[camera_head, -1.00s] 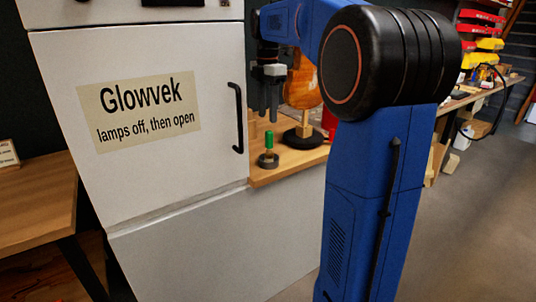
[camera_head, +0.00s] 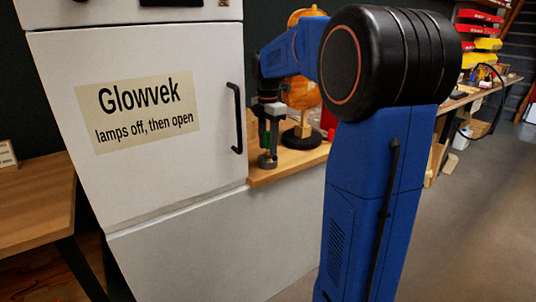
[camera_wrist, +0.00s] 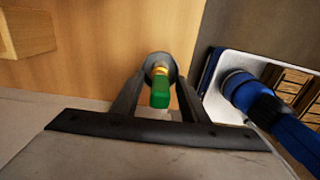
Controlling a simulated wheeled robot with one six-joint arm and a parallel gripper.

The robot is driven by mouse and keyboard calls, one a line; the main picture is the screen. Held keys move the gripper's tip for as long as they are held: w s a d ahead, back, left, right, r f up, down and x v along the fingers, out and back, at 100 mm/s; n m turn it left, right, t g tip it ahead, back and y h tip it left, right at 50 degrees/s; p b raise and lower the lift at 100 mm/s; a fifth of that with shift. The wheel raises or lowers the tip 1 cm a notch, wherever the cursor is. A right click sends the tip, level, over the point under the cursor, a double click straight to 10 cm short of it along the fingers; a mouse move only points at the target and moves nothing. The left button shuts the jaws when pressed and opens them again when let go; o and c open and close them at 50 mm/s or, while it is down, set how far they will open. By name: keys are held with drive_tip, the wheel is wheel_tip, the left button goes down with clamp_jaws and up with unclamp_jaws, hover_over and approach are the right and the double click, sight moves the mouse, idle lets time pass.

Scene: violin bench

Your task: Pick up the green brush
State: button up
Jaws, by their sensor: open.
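The green brush (camera_wrist: 160,94) stands upright in a round dark holder (camera_head: 267,162) on a wooden shelf (camera_head: 292,165). In the wrist view its green handle, with a brass-coloured collar, shows between my fingers. In the head view my gripper (camera_head: 268,138) points down over the brush, and the fingers partly hide the green handle. My gripper is open, with one finger on each side of the handle in the wrist view (camera_wrist: 160,82). I see gaps beside the handle there, so the fingers appear not to press on it.
A white cabinet with a sign (camera_head: 150,108) and a black door handle (camera_head: 236,118) stands just left of the shelf. A violin body (camera_head: 302,92) on a dark round stand (camera_head: 304,138) is close behind my gripper. A red object (camera_head: 331,134) is beside it.

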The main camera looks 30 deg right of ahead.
drive_tip(key=shift+c, duration=0.3)
clamp_jaws()
drive_tip(key=shift+r, duration=0.1)
